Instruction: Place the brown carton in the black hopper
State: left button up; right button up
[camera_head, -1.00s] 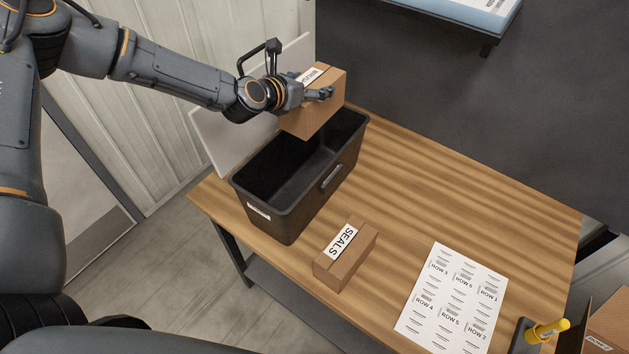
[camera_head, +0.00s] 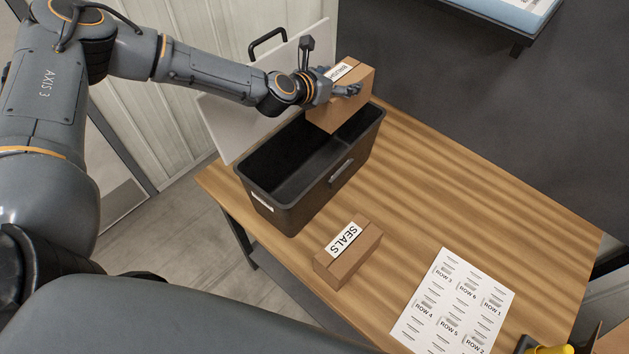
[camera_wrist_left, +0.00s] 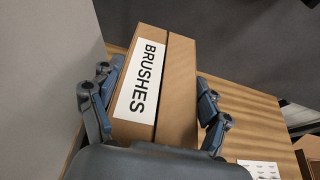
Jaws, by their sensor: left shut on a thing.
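My left gripper (camera_head: 334,91) is shut on a brown carton labelled BRUSHES (camera_head: 352,94), with a finger on each side of it. The carton and its label also show in the left wrist view (camera_wrist_left: 178,85). It is held at the far end of the black hopper (camera_head: 289,202), its lower edge overlapping the opening in the picture. I cannot tell whether its bottom is below the rim. The hopper is open-topped, with a divider inside; its near part looks empty. A second brown carton, labelled SEALS (camera_head: 355,262), lies on the table. My right gripper is not in view.
The wooden table (camera_head: 480,200) is clear right of the hopper. A printed sheet with row labels (camera_head: 452,302) lies near its front. A yellow object (camera_head: 553,349) is at the bottom right edge. A light panel (camera_head: 236,125) stands behind the hopper.

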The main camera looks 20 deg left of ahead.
pick_arm(q)
notch_tip(320, 180, down, 20)
jog(key=shift+w+r, duration=0.2)
jog(key=shift+w, duration=0.1)
dwell(0.6)
jog(key=shift+f+b, duration=0.5)
jog(key=shift+f, duration=0.15)
jog(key=o, duration=1.6)
jog(key=shift+s, duration=0.1)
jog(key=shift+o, duration=0.2)
jog(key=r+v, duration=0.1)
jog(key=v, duration=1.1)
jog(key=shift+r, duration=0.15)
